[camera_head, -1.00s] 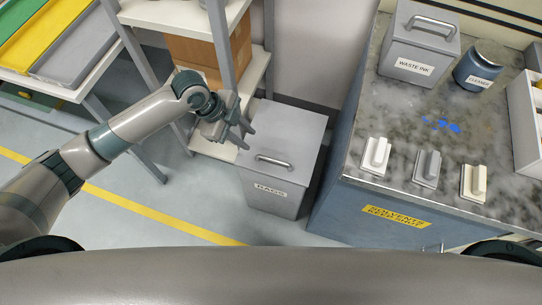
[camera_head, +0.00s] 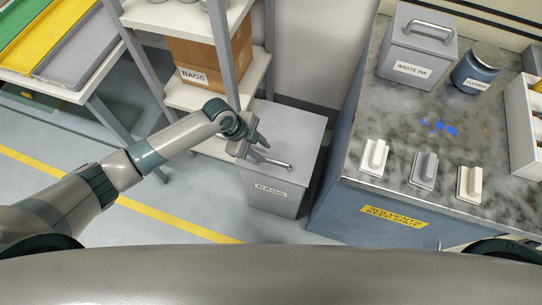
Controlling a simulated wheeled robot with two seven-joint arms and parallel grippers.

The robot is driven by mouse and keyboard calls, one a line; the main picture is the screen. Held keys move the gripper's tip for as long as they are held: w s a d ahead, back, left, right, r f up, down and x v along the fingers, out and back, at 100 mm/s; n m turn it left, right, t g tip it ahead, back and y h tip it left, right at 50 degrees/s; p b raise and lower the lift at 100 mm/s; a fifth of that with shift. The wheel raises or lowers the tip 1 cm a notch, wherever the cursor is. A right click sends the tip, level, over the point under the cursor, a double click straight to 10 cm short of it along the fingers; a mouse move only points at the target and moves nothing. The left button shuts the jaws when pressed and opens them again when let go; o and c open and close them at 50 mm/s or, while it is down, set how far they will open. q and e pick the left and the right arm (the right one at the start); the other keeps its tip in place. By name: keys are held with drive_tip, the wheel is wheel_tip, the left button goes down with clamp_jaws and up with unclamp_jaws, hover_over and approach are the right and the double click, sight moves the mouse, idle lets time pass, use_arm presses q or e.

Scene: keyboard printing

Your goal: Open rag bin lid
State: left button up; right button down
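The grey rag bin (camera_head: 276,198) stands on the floor right of the shelf, with a white label on its front that reads as RAGS. Its flat grey lid (camera_head: 290,125) is down. A metal bar handle (camera_head: 280,164) lies along the front of the lid. My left gripper (camera_head: 262,149) is over the front left of the lid, at the left end of the handle. Its fingers look apart, and part of the handle is hidden behind them. I cannot tell whether they touch the handle. My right gripper is not in view.
A shelf (camera_head: 205,95) with a cardboard box (camera_head: 208,62) stands left of the bin. A blue solvents cabinet (camera_head: 350,215) stands close on its right, with a waste ink bin (camera_head: 415,68) and a jar (camera_head: 474,72) on top. Floor is clear in front.

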sight(274, 161)
use_arm(q)
drive_tip(key=x, duration=0.7)
drive_tip(key=shift+f+p, duration=0.15)
drive_tip(key=shift+p, duration=0.2)
clamp_jaws()
